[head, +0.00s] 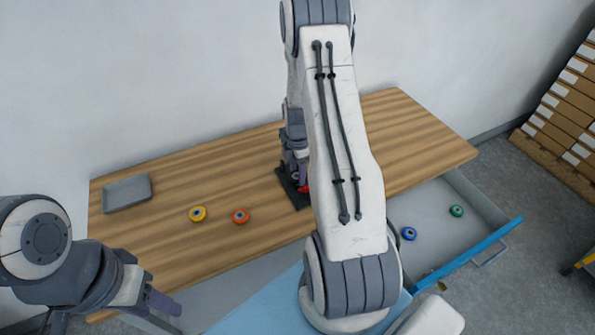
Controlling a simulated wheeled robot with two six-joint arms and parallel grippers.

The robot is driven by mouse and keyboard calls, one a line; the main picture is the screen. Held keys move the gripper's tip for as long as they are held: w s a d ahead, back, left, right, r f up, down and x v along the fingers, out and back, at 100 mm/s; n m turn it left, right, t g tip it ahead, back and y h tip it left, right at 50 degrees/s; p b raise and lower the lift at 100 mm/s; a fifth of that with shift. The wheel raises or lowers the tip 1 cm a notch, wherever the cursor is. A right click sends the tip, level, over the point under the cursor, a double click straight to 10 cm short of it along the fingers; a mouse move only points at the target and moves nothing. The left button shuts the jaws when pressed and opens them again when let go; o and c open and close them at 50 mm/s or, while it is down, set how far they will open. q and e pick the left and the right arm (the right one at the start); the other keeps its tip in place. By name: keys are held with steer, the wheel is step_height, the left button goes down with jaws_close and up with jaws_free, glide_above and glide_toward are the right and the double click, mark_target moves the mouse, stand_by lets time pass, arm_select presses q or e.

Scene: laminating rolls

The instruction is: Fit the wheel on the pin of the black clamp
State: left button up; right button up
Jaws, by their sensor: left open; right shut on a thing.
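My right gripper (299,172) is at the back middle of the table, pointing down over the black clamp (288,186). It is shut on a small red thing, which looks like a red wheel (304,188), low over the clamp's dark base. My arm and gripper hide most of the clamp. I cannot see the pin, or tell whether the wheel is around it, touching it or apart. My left gripper (165,303) is open and empty at the lower left, off the table's front edge.
A yellow wheel (198,214) and an orange wheel (240,216) lie on the wooden table (160,245). A grey tray (127,193) is at the left. An open drawer (440,225) at the right holds a blue wheel (409,233) and a green wheel (456,211).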

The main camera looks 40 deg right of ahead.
mark_target(297, 176)
steer(key=o, duration=1.4)
steer(key=shift+s, duration=0.1)
steer(key=shift+r, duration=0.3)
steer(key=r+b, duration=0.1)
steer(key=r, duration=0.4)
steer(key=r+b, duration=0.1)
steer(key=r, duration=0.4)
steer(key=shift+w, duration=0.2)
